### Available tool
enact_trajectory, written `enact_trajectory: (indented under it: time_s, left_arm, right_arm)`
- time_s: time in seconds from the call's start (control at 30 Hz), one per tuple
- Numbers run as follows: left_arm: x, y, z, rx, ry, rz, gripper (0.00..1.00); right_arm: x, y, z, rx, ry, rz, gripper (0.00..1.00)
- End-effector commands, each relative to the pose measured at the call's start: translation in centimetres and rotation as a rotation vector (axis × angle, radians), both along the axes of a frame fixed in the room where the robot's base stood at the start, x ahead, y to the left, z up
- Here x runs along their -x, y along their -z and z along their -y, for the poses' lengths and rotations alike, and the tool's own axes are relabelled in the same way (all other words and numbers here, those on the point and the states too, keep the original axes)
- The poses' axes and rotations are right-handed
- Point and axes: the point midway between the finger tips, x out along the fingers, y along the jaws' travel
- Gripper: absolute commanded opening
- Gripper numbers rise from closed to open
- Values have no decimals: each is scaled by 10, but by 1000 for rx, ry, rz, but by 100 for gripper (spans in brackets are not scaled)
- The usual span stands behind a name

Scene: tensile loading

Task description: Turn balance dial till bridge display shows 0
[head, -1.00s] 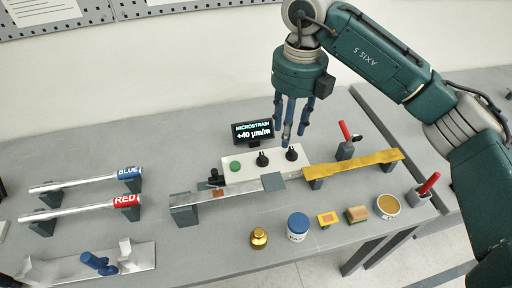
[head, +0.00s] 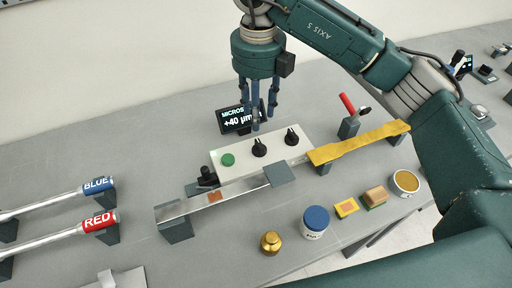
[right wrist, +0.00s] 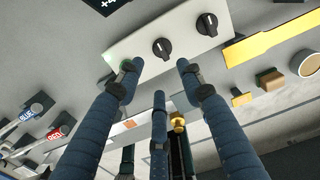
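A white box (head: 240,160) on the bench carries a green button (head: 227,159), a left black dial (head: 259,148) and a right black dial (head: 291,137). The bridge display (head: 236,119) behind it is partly covered by my right gripper; "MICROS" and "+40 µm" can be read. My right gripper (head: 256,122) points down just behind and above the left dial. In the right wrist view its fingers (right wrist: 158,85) are spread, with the left dial (right wrist: 161,48) and right dial (right wrist: 207,25) beyond them. It holds nothing. My left gripper is not in view.
A red-handled clamp (head: 348,105) stands to the right.

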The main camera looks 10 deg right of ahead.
Motion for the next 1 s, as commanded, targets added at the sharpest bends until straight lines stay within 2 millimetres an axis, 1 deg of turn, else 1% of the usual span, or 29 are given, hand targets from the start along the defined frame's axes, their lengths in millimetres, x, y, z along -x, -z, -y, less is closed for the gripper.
enact_trajectory:
  time_s: [0.03,0.17,0.23,0.5,0.7,0.83,1.0]
  left_arm:
    - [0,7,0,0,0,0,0]
    - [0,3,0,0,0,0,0]
    - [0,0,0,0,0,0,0]
    - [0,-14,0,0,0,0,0]
    - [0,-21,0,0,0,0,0]
    - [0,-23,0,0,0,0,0]
    - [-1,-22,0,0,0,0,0]
  right_arm:
    - [0,7,0,0,0,0,38]
    - [1,14,0,1,0,-3,38]
    - [0,21,0,1,1,-3,38]
    - [1,72,0,1,1,-5,38]
    - [1,101,0,1,1,-3,38]
    - [1,111,0,0,0,-2,38]
    - [0,114,0,-1,-1,0,38]
